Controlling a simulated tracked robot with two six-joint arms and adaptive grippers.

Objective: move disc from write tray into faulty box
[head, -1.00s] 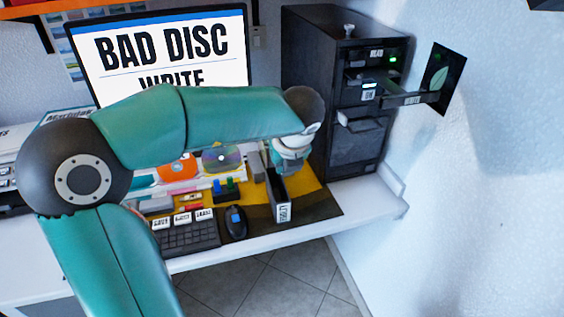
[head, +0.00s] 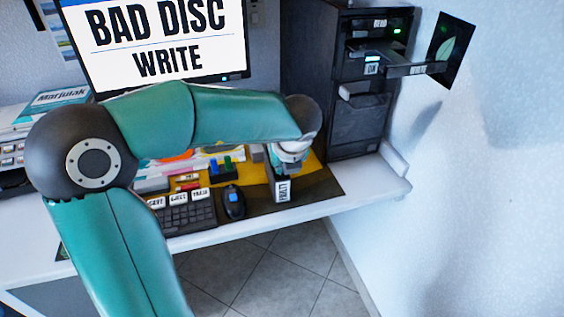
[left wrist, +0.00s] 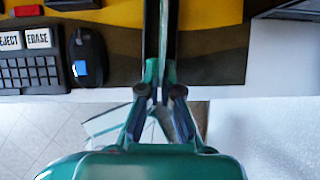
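My left gripper (left wrist: 161,88) has its fingers close together around a thin disc (left wrist: 165,35), seen edge-on in the left wrist view. The disc stands upright between the two dark walls of the faulty box (left wrist: 151,30). In the head view the faulty box (head: 282,188) stands on the desk's front right part with its label facing forward. My left gripper (head: 287,163) is over it there, and the disc is hidden. The write tray (head: 405,71) sticks out of the dark drive tower (head: 357,120), and no disc shows on it. My right gripper is not in view.
The monitor (head: 160,62) reads "BAD DISC WRITE". A keyboard (head: 185,217) and a mouse (head: 233,201) lie left of the faulty box. Small coloured items stand behind them. The white wall is close on the right; the desk's front edge (head: 290,218) is just before the box.

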